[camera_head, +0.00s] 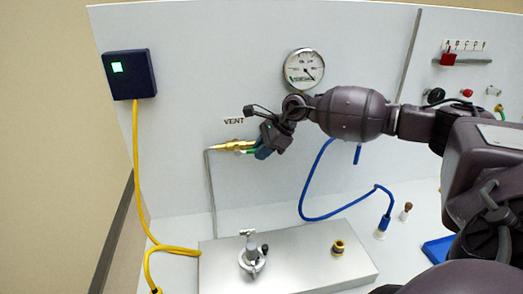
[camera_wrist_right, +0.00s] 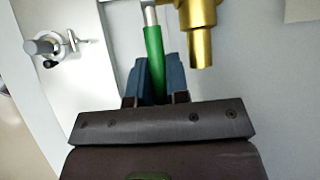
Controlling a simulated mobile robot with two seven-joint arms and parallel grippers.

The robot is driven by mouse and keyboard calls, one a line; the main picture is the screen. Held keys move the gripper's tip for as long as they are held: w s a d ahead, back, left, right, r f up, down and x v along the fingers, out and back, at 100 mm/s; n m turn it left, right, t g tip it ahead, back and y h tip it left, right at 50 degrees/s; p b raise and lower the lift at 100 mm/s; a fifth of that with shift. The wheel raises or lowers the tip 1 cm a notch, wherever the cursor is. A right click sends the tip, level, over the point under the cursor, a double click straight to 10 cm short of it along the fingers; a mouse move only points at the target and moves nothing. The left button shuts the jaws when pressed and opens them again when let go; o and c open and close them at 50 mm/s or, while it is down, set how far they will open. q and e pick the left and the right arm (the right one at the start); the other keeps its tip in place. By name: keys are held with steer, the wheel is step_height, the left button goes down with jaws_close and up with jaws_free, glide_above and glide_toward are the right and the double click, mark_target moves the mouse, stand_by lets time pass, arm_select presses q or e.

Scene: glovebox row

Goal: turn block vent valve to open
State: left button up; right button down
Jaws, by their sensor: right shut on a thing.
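The brass vent valve (camera_head: 232,145) is mounted on the white panel under the VENT label (camera_head: 234,121), with a grey tube at its left end. Its green handle (camera_head: 250,151) shows only in part in the head view. In the right wrist view the green handle (camera_wrist_right: 153,50) lies between the blue fingers, beside the brass body (camera_wrist_right: 200,30) and roughly parallel to it. My right gripper (camera_head: 263,151) is shut on this handle; it also shows in the right wrist view (camera_wrist_right: 156,82). My left gripper is in neither view.
A pressure gauge (camera_head: 304,69) is above and right of the valve. A steel plate (camera_head: 300,262) below carries a metal clamp fitting (camera_head: 252,258) and a brass fitting (camera_head: 338,247). A blue hose (camera_head: 305,190) hangs right of the gripper. A yellow cable (camera_head: 137,170) runs down the left.

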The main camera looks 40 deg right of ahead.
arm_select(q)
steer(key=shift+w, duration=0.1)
arm_select(e)
steer(key=c, duration=1.1)
jaws_free()
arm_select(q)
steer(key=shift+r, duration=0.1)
arm_select(e)
steer(key=shift+r, duration=0.15)
